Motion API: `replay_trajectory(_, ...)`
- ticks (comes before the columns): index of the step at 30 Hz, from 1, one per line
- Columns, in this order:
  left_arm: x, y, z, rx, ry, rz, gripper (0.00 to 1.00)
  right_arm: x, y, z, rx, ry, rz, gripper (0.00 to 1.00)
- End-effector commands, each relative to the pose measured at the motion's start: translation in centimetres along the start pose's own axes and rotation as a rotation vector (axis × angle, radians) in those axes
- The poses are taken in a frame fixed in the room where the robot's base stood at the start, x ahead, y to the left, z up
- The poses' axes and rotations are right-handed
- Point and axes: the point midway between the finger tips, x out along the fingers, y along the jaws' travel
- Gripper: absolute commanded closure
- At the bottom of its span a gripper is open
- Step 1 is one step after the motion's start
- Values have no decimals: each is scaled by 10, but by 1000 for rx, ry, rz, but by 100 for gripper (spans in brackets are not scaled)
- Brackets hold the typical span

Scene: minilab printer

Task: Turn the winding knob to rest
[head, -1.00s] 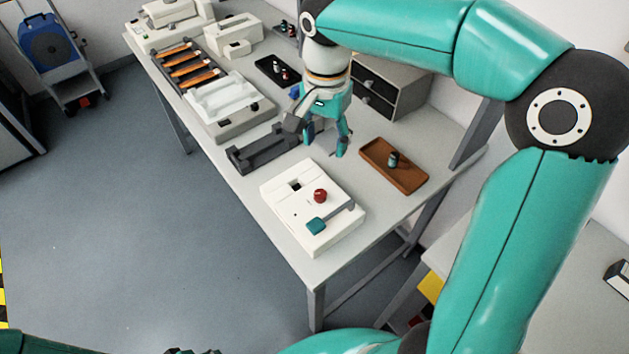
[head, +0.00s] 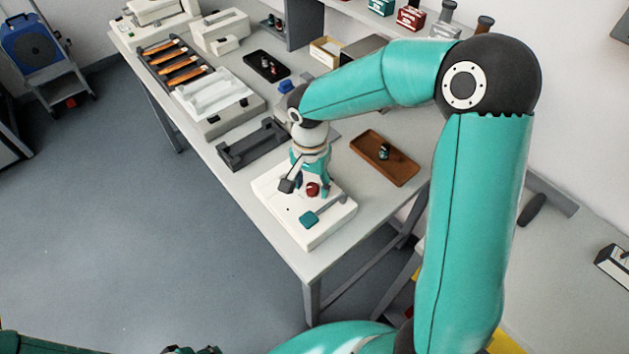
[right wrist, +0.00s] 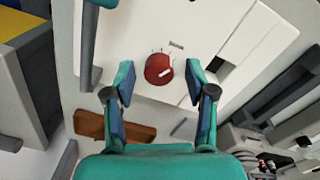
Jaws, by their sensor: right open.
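The red winding knob (head: 312,189) sits on top of a white box (head: 320,233) near the bench's front end. In the right wrist view the knob (right wrist: 159,69) has a white pointer mark on its lower right and small tick marks and a printed label above it. My right gripper (head: 312,192) is over the box, pointing down at the knob. In the right wrist view my right gripper (right wrist: 160,85) is open, with one finger on each side of the knob and a gap to both. My left gripper is not clearly shown.
A brown tray (head: 400,171) with a small dark item stands right of the box. A dark grey holder (head: 245,151) lies behind it. Open floor is at the left.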

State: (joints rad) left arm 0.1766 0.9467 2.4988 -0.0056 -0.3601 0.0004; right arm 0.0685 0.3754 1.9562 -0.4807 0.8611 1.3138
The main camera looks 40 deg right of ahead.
Motion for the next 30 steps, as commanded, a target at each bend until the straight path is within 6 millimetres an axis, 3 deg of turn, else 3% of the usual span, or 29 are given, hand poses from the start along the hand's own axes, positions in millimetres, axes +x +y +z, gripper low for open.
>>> replay_trajectory(8,0,0,0,0,0,0,60,2,0,0,0,0,0,44)
replay_trajectory(18,0,0,0,0,0,0,60,1,0,0,0,0,-1,99)
replay_trajectory(20,0,0,0,-1,1,0,60,1,4,-8,5,1,-2,100)
replay_trajectory(30,2,-1,0,0,0,0,60,1,1,-1,-36,3,-3,100)
